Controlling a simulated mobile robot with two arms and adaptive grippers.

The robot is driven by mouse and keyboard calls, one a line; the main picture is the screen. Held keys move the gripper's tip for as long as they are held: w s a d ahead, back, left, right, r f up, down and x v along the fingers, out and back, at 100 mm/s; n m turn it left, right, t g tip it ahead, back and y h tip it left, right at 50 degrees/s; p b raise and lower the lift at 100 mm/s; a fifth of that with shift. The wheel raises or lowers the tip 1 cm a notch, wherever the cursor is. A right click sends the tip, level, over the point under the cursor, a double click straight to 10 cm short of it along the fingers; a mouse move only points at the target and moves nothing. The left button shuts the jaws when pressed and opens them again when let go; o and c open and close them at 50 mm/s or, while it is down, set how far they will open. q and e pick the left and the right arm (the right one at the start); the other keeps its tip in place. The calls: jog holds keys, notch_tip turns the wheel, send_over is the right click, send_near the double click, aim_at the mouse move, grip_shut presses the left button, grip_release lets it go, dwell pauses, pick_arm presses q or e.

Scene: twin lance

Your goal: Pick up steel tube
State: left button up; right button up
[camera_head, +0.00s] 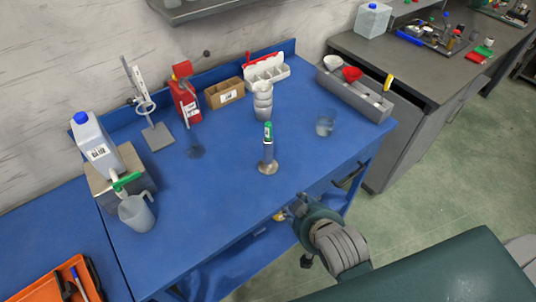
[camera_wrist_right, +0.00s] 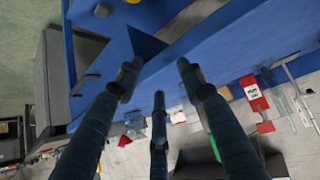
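The steel tube (camera_head: 268,152) stands upright on a round base near the middle of the blue bench, with a green-topped item at its upper end. My right gripper (camera_head: 298,212) is at the bench's front edge, below and to the right of the tube in the head view and apart from it. In the right wrist view my right gripper's fingers (camera_wrist_right: 157,82) are spread, with nothing between them. A green strip (camera_wrist_right: 213,147) shows beside one finger there; I cannot tell whether it belongs to the tube. My left gripper is not in view.
On the blue bench (camera_head: 205,225), a clear beaker (camera_head: 325,123) stands right of the tube and stacked grey cups (camera_head: 263,100) behind it. A jug (camera_head: 135,213) and canister (camera_head: 97,145) are at left; a grey bin (camera_head: 365,97) is at back right. The bench's front middle is clear.

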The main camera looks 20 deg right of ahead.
aim_at(272, 157)
jog(key=w+r+t, duration=0.1)
jog(key=w+r, duration=0.1)
jog(key=w, duration=0.1)
jog(key=w+a+r+t, duration=0.1)
jog(key=w+t, duration=0.1)
jog(key=w+a+r+t, duration=0.1)
jog(key=w+r, duration=0.1)
jog(key=w, duration=0.1)
jog(key=shift+w+a+r+m, duration=0.2)
jog(key=shift+w+r+m, duration=0.1)
jog(key=shift+r, duration=0.05)
jog(key=shift+t, duration=0.3)
jog(key=p+x, duration=0.1)
jog(key=x, duration=0.4)
jog(key=shift+d, duration=0.1)
jog(key=p+x, duration=0.1)
jog(key=x, duration=0.4)
jog(key=shift+w+f, duration=0.2)
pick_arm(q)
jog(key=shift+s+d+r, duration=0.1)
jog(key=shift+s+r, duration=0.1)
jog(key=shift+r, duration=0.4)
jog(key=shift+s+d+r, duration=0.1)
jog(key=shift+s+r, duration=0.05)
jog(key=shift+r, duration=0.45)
pick_arm(e)
jog(key=shift+s, duration=0.1)
jog(key=shift+c, duration=0.5)
jog(key=c, duration=0.8)
